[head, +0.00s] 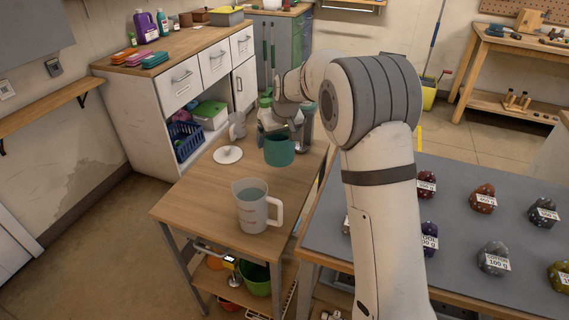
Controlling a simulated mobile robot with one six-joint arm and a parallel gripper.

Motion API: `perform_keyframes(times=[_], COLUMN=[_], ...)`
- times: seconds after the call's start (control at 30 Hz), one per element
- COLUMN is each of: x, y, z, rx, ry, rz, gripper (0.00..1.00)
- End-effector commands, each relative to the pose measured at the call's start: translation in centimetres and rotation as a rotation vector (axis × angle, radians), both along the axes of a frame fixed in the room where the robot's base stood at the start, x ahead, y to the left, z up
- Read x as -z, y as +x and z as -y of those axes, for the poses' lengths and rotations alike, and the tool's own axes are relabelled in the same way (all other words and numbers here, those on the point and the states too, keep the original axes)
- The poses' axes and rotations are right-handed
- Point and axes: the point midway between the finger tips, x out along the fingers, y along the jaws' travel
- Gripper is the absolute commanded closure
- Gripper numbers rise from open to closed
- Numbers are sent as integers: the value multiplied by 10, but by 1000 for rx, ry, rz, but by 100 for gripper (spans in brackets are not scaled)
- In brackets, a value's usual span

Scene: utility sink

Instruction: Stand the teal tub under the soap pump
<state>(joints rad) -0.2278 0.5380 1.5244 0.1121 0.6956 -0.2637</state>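The teal tub (279,151) stands upright near the far end of the small wooden table (190,207). My gripper (274,128) is at the tub's far rim, reaching in from behind my arm. Its fingertips are too small and too covered to show whether they are open or shut on the rim. I cannot make out a soap pump for certain. A grey upright container (306,124) stands just behind the tub, partly hidden by my arm and gripper.
A white disc with a knob (228,155) and a pale jug-like thing (237,126) are left of the tub. A large measuring jug (257,207) stands nearer. The table's left front is clear.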

Motion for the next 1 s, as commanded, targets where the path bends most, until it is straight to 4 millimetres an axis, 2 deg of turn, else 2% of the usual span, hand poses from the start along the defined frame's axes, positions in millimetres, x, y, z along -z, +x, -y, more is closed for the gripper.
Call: perform_keyframes(times=[0.03,0.13,0.37,0.57,0.93,0.97,1.0], x=[12,29,48,75,82,81,81], y=[0,1,3,2,3,3,3], z=[3,6,10,11,12,12,12], rx=[5,11,17,18,20,20,20], ry=[-1,-2,-1,0,0,0,0], rz=[-4,-4,-1,-3,0,0,0], gripper=[33,33,33,33,33,6,3])
